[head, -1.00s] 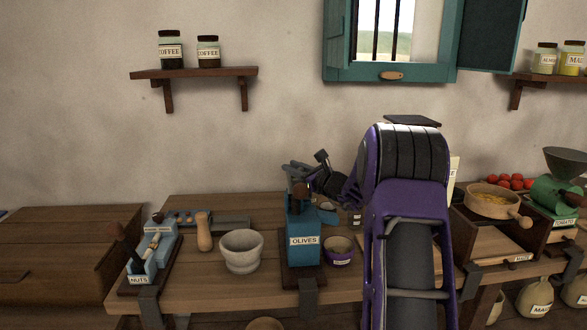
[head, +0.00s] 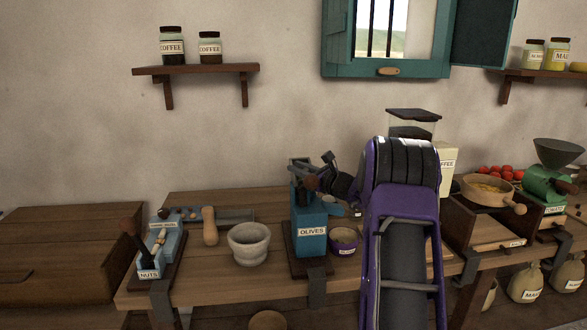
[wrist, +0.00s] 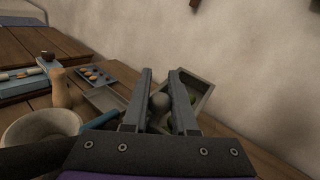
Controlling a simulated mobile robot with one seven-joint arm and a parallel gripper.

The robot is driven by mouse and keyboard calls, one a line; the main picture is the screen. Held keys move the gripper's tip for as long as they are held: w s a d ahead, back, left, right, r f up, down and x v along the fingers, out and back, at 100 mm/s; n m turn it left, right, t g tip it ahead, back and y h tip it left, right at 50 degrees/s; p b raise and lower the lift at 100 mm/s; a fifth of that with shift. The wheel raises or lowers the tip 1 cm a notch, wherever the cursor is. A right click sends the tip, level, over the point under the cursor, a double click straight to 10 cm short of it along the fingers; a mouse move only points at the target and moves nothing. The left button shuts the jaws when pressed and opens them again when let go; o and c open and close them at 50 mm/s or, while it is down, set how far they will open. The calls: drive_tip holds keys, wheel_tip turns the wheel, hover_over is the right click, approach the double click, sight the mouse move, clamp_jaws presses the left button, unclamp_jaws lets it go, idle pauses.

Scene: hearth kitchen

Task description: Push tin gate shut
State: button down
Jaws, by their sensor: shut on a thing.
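The blue olive machine (head: 310,235), labelled OLIVES, stands on the bench with a grey open hopper (head: 299,164) on top. The wrist view shows this hopper (wrist: 197,92) with green olives in it. My gripper (head: 328,172) is at the machine's top right, beside a brown knob (head: 311,183). In the wrist view, my gripper (wrist: 160,95) has its fingers on either side of a round grey knob (wrist: 160,103) and appears shut on it. I cannot make out a tin gate for certain; my fingers hide part of the machine's top.
A stone mortar (head: 249,246) and wooden pestle (head: 209,226) stand left of the machine, with the NUTS device (head: 155,252) further left. A small purple bowl (head: 344,241) is close on its right. A COFFEE grinder (head: 446,160) is partly behind my arm.

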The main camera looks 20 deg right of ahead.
drive_tip(key=shift+f, duration=0.3)
drive_tip(key=c, duration=0.7)
unclamp_jaws()
drive_tip(key=shift+r, duration=0.1)
drive_tip(key=v, duration=1.7)
drive_tip(key=shift+s, duration=0.25)
